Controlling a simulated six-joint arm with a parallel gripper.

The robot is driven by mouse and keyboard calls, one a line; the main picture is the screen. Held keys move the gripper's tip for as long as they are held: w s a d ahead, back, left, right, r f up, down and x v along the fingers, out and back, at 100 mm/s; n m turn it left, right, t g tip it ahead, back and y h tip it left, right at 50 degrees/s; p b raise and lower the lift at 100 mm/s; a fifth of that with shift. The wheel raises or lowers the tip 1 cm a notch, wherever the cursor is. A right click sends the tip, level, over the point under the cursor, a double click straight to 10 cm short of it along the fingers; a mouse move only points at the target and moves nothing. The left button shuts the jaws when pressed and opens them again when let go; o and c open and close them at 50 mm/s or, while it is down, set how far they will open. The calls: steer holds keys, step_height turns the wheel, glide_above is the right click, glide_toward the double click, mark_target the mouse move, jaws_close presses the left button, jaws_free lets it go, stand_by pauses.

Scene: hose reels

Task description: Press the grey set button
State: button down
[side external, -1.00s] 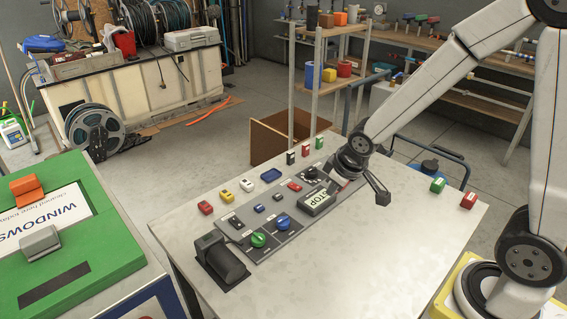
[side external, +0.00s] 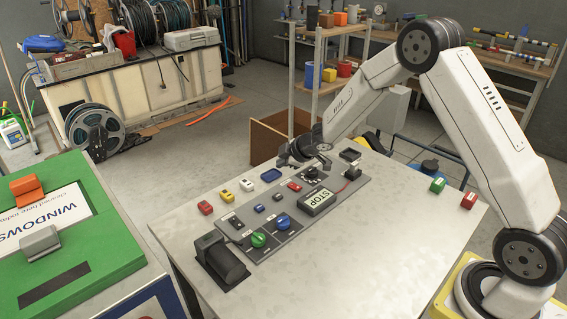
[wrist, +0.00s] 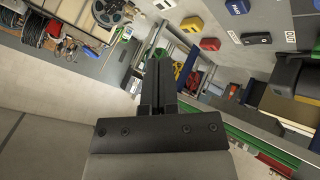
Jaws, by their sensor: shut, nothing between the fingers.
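The key labels are too small to read, so I cannot tell which one is the grey set button. My gripper (side external: 286,160) is over the table's far edge, behind the panel, and hides part of the row of buttons there. Its fingers (wrist: 157,85) are together and empty in the wrist view.
Red (side external: 205,208), yellow (side external: 226,197), white and blue (side external: 271,175) boxes line the table behind the panel. Green (side external: 438,185) and red (side external: 468,200) boxes stand at the right. The front right of the table is clear.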

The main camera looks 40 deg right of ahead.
mark_target(276, 194)
steer(key=shift+w+f+n+y, duration=0.3)
steer(key=shift+w+f+n, duration=0.1)
steer(key=shift+w+f, duration=0.05)
steer(key=shift+f, duration=0.1)
steer(key=shift+f, duration=4.3)
steer(key=shift+f, duration=0.4)
steer(key=shift+s+f, duration=0.1)
steer(key=shift+f, duration=0.5)
stand_by(0.5)
steer(key=shift+r, duration=0.5)
stand_by(0.8)
